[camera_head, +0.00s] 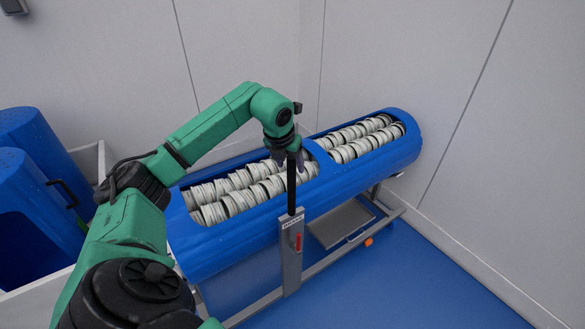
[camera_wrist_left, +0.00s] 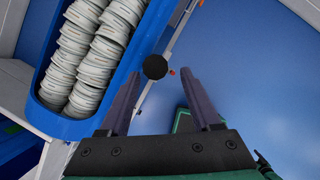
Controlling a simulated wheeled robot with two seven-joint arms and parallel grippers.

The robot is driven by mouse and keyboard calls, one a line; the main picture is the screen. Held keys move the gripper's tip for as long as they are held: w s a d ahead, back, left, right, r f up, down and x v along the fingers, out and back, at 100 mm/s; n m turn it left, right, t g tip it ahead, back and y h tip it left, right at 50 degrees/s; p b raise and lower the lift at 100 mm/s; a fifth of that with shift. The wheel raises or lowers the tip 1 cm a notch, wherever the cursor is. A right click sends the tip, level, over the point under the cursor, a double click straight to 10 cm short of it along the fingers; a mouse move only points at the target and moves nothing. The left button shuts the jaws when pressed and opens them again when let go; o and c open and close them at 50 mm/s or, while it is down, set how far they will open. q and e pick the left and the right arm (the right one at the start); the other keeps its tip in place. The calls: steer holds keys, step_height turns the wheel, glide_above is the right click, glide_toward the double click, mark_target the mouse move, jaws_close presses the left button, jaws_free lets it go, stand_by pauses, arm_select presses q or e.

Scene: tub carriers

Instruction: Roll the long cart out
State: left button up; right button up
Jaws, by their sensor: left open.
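The long cart is a blue half-round tub (camera_head: 235,240) on a metal frame with a grey post (camera_head: 291,250) at its near side. A black upright handle (camera_head: 291,188) rises from the post. My left gripper (camera_head: 288,160) is above the cart at the top of this handle. In the left wrist view its fingers (camera_wrist_left: 160,82) are open. The handle's round black top (camera_wrist_left: 155,67) shows just beyond and between the fingertips, with no grip on it. The tub also shows in the left wrist view (camera_wrist_left: 68,126). My right gripper is not in view.
White ribbed stacks (camera_head: 240,200) fill the tub's openings. Grey walls (camera_head: 400,60) stand behind and to the right of the cart. Other blue tubs (camera_head: 35,195) stand at the left by a pale low wall. Blue floor (camera_head: 420,290) is clear at the front right.

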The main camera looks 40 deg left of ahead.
arm_select(q)
steer(key=x, duration=0.4)
steer(key=shift+w+f+p, duration=0.1)
steer(key=shift+p, duration=0.25)
steer(key=shift+w+d+f, duration=0.1)
steer(key=shift+f, duration=0.05)
jaws_close()
stand_by(0.9)
